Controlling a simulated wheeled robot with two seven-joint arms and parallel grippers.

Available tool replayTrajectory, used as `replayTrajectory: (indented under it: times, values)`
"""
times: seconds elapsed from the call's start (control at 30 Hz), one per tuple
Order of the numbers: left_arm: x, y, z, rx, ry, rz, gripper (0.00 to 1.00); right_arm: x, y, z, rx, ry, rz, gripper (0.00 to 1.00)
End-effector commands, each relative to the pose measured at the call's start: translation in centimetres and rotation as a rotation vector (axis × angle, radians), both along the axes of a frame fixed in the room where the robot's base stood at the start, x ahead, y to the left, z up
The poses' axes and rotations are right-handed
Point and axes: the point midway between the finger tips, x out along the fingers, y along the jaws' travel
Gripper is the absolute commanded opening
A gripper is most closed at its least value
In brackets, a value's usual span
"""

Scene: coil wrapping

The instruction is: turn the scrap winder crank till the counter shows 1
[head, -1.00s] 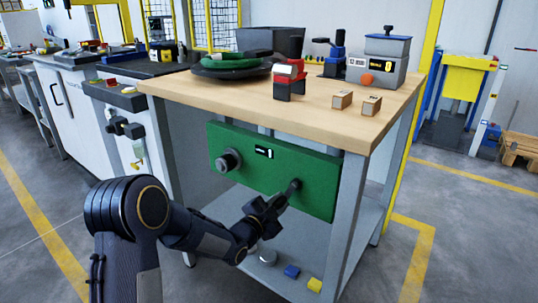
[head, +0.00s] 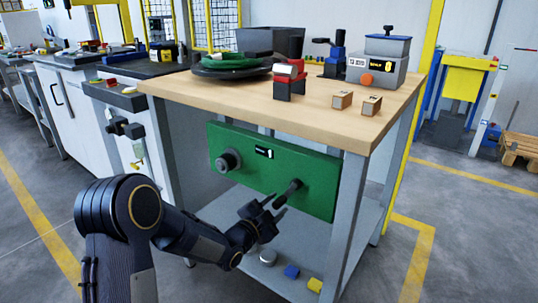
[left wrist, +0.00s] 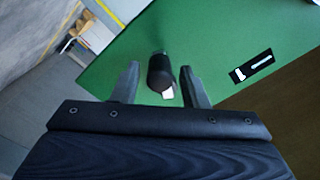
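The green winder panel (head: 245,170) hangs under the front of the wooden-topped bench. The dark crank handle (head: 287,193) sticks out from its right part. The small black counter (head: 264,152) is on its upper middle; I cannot read its digits. It also shows in the left wrist view (left wrist: 252,66). My left gripper (head: 279,206) is open at the outer end of the handle. In the left wrist view its fingers (left wrist: 160,68) stand apart on either side of the crank handle (left wrist: 161,76), with gaps beside it. My right gripper is not in view.
A bench leg (head: 348,225) stands right of the panel. The lower shelf holds a blue block (head: 292,271) and a yellow block (head: 315,284). The floor in front is clear.

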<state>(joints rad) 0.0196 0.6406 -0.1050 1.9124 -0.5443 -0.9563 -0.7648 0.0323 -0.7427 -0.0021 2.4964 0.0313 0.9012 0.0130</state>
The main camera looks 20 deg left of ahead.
Motion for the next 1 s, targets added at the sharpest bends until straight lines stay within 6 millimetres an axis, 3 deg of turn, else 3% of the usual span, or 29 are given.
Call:
replayTrajectory:
  times: [0.6, 1.0]
  values:
    - [-5.9, 2.2, 0.0, 0.000, 0.001, 0.001, 0.40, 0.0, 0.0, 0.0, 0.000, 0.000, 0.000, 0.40]
    - [-6.8, 2.4, 0.0, 0.000, 0.000, -0.001, 0.40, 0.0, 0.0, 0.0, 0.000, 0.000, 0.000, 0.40]
